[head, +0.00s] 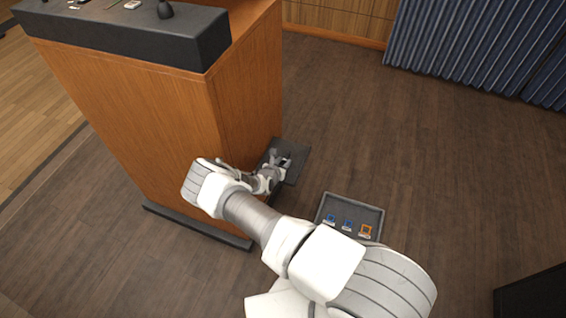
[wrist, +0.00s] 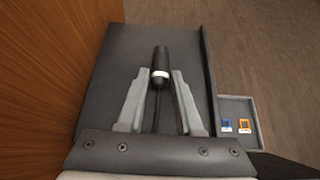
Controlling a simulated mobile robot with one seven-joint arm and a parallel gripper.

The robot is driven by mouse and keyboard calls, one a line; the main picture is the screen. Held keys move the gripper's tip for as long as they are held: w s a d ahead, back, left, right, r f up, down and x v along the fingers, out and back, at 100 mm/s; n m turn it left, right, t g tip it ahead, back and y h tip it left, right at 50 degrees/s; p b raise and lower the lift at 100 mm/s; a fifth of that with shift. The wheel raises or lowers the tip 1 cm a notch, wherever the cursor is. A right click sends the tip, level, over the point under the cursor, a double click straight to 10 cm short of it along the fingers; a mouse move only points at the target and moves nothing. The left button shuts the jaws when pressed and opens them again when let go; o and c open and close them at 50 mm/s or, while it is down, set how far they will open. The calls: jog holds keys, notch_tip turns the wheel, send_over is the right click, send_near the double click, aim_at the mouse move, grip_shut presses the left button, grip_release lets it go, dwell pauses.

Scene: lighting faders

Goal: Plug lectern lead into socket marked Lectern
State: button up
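My gripper (wrist: 164,76) is open, with one finger on each side of the banded end; narrow gaps seem to show. In the head view my gripper (head: 279,158) is over the shelf, and the plug is too small to make out. A grey tray (head: 378,212) on the floor holds two blue sockets (head: 347,224) and an orange one (head: 366,230). Their small labels are unreadable.
The wooden lectern (head: 150,130) stands close to the left of my gripper. The dark shelf (head: 298,150) has a raised edge on its right in the wrist view (wrist: 209,80). Open floor lies to the right; a dark box edge (head: 535,295) is at lower right.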

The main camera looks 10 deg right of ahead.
grip_shut()
notch_tip(320, 180, up, 5)
jog(key=p, duration=0.5)
